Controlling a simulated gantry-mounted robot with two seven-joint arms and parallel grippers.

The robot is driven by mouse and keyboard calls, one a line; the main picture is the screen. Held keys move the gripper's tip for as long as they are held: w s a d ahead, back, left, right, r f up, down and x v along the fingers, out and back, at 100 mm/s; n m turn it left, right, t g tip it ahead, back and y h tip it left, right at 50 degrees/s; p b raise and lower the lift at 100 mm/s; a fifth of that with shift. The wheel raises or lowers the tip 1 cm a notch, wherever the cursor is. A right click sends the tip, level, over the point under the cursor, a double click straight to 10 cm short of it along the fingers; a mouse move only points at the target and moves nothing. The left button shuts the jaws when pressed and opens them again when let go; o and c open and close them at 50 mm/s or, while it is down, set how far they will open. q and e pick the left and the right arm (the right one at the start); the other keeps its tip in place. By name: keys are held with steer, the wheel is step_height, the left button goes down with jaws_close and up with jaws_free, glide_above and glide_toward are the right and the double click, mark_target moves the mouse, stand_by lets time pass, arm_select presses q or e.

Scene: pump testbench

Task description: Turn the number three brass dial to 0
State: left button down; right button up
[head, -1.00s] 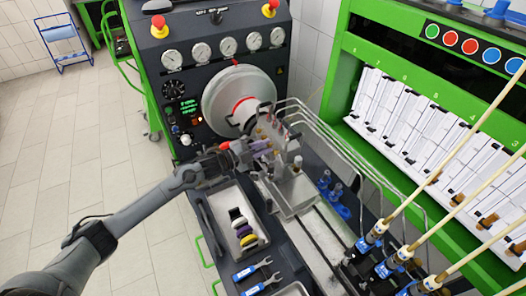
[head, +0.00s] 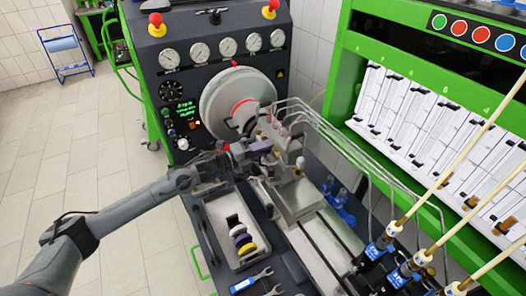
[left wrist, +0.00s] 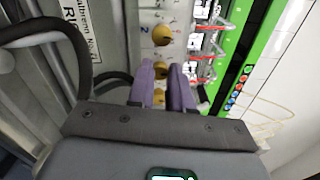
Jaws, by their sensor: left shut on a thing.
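The pump block (head: 292,158) stands on the bench in front of the big round flywheel. My left gripper (head: 262,146) reaches it from the left in the head view, with its purple fingers at the block's face. In the left wrist view the left gripper (left wrist: 161,87) is shut on a brass dial (left wrist: 158,97), which shows between the purple fingers. Another brass dial (left wrist: 163,35) is clear of the fingers, higher in that picture, near a printed "2". A further brass dial (left wrist: 164,70) shows just beyond the fingertips. The held dial's number and setting cannot be read. My right gripper is out of view.
The grey flywheel (head: 222,105) is behind the block. Bent metal pipes (head: 330,135) run from the block to the right. Blue fittings (head: 336,193) stand right of the block.

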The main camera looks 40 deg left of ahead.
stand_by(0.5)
arm_select(q)
steer(key=c, duration=1.3)
jaws_free()
steer(key=v, duration=1)
steer(key=shift+s+a, duration=0.2)
steer(key=shift+s, duration=0.1)
